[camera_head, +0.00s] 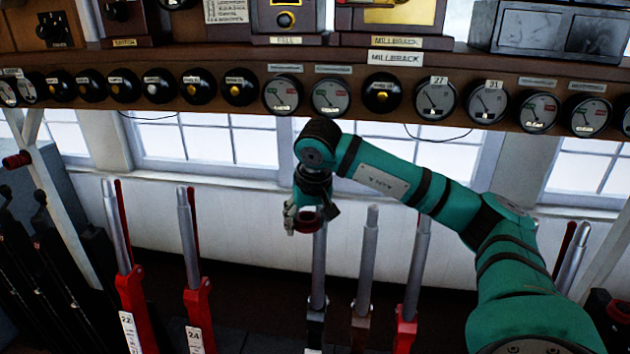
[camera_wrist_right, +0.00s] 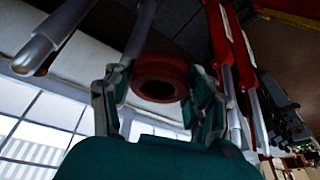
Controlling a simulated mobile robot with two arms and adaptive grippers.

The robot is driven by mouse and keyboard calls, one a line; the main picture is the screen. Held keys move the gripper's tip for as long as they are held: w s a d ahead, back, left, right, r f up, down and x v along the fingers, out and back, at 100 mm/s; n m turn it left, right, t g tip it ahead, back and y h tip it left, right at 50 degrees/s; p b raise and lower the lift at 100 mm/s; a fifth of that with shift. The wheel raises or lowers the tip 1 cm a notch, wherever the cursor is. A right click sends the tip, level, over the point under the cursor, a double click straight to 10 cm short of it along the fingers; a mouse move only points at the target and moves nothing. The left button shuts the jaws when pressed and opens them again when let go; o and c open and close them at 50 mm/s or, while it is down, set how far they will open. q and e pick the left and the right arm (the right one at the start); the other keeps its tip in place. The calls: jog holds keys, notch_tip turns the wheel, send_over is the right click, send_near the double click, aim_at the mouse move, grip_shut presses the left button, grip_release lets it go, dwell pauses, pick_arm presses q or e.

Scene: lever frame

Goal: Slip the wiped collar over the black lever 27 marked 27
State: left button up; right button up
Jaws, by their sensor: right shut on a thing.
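The dark red collar (camera_head: 307,222) is a thick ring held in my right gripper (camera_head: 302,217). In the right wrist view the collar (camera_wrist_right: 160,78) sits between both fingers of the gripper (camera_wrist_right: 160,92), and its hole looks dark and empty. A silver lever with a black lower part (camera_head: 318,265) stands just below the gripper in the head view. Its top end is hidden by the gripper and collar. Its number is not readable, so I cannot confirm it is lever 27. My left gripper is not in view.
A silver lever with a brownish base (camera_head: 365,265) and a red-based lever (camera_head: 413,270) stand close on the right. Red levers 22 (camera_head: 131,300) and 24 (camera_head: 198,310) stand left. Above runs a shelf of dials, one labelled 27 (camera_head: 435,99).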

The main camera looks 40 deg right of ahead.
jog(key=shift+m, duration=0.3)
jog(key=r, duration=0.1)
jog(key=d+r, duration=0.1)
jog(key=r, duration=0.1)
jog(key=d+r, duration=0.1)
jog(key=r, duration=0.1)
jog(key=shift+s+p, duration=0.1)
jog(key=shift+p, duration=0.3)
jog(key=shift+w+d+f+p, duration=0.2)
jog(key=shift+w+d+f, duration=0.25)
jog(key=shift+w+d, duration=0.7)
jog(key=shift+w+d+f+p, duration=0.25)
jog(key=shift+w+d+f, duration=0.2)
jog(key=shift+w+d, duration=0.7)
jog(key=shift+w+d+f+p, duration=0.2)
jog(key=shift+w+d+f, duration=0.4)
jog(key=shift+d, duration=0.9)
jog(key=shift+a+r, duration=0.1)
jog(key=shift+r, duration=0.1)
jog(key=shift+f, duration=0.2)
jog(key=shift+s+a+f+b, duration=0.1)
jog(key=shift+f+b, duration=0.4)
jog(key=shift+f, duration=0.35)
jog(key=shift+s+a+f+b, duration=0.15)
jog(key=shift+f+b, duration=0.3)
jog(key=shift+f, duration=0.45)
jog(key=shift+s+a+f+b, duration=0.1)
jog(key=shift+f+b, duration=0.4)
jog(key=shift+f, duration=0.35)
jog(key=shift+f, duration=0.2)
